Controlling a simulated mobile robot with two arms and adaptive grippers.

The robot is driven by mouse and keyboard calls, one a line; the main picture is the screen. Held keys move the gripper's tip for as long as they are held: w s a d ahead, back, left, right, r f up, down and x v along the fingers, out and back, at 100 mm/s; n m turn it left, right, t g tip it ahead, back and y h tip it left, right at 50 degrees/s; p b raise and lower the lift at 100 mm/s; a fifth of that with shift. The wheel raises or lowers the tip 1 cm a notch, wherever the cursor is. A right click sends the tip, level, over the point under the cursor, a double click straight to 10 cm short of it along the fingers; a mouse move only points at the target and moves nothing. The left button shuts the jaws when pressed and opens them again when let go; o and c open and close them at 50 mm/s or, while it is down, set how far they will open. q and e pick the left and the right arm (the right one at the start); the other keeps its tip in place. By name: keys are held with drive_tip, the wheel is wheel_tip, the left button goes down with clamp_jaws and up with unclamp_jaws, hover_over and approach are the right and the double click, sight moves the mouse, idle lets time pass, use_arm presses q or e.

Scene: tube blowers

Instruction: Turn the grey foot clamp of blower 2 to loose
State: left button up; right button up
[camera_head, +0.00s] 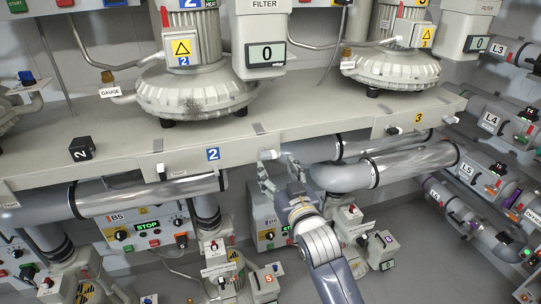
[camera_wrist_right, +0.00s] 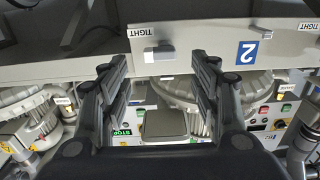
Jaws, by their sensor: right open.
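Blower 2 (camera_head: 195,92) stands on the long grey ledge, its blue number 2 plate (camera_head: 213,154) on the ledge's front face. In the wrist view, which is upside down, a small grey clamp lever (camera_wrist_right: 160,52) sits on that face by a TIGHT label (camera_wrist_right: 150,32); the blue 2 plate (camera_wrist_right: 246,51) is to its right. My right gripper (camera_head: 273,162) is open and empty, just in front of the ledge. Its fingertips (camera_wrist_right: 158,68) lie either side of the lever in the picture; contact cannot be told. Another clamp (camera_head: 161,172) is left of the plate. My left gripper is out of view.
Thick grey pipes (camera_head: 415,166) run below the ledge (camera_head: 330,122), close to my right arm. Blower 3 (camera_head: 391,69) stands to the right. Control boxes (camera_head: 143,229) and valve units fill the space below.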

sight(269, 157)
drive_tip(key=shift+p+x, duration=0.6)
drive_tip(key=shift+x, duration=2.6)
drive_tip(key=shift+c, duration=0.3)
drive_tip(key=c, duration=1)
